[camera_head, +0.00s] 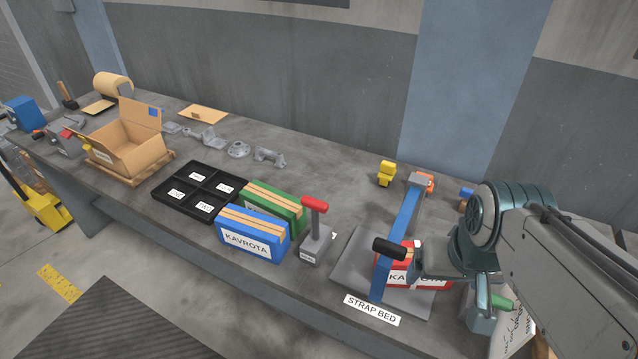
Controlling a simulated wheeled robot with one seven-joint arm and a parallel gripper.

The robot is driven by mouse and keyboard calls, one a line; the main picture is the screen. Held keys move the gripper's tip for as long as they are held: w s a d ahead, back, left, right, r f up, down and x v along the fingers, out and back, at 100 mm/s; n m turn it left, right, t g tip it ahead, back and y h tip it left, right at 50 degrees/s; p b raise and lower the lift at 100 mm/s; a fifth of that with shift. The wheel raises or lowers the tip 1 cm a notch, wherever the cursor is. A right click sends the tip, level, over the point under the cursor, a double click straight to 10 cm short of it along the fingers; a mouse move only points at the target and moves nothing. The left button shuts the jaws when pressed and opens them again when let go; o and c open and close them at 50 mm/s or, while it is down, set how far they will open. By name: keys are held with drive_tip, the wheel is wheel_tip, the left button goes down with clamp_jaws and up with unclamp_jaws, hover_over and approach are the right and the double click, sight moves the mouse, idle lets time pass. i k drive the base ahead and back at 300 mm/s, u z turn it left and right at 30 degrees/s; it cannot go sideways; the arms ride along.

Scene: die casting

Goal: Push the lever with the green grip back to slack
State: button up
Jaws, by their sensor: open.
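The lever's green grip (502,301) shows at the lower right, partly covered by my arm. It lies close to horizontal and points right, beside a grey-green base block (481,320) at the right edge of the strap bed. The lever's shaft is mostly hidden.
A blue strap (402,230) crosses a red case (385,268) on the strap bed (350,262). A red-topped lever (315,204) stands upright to the left, near blue (250,236) and green cases (275,203). A black tray (200,190) and open carton (125,143) lie farther left.

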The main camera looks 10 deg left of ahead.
sight(500, 302)
drive_tip(key=z, duration=0.45)
drive_tip(key=k, duration=0.55)
drive_tip(key=z, duration=0.2)
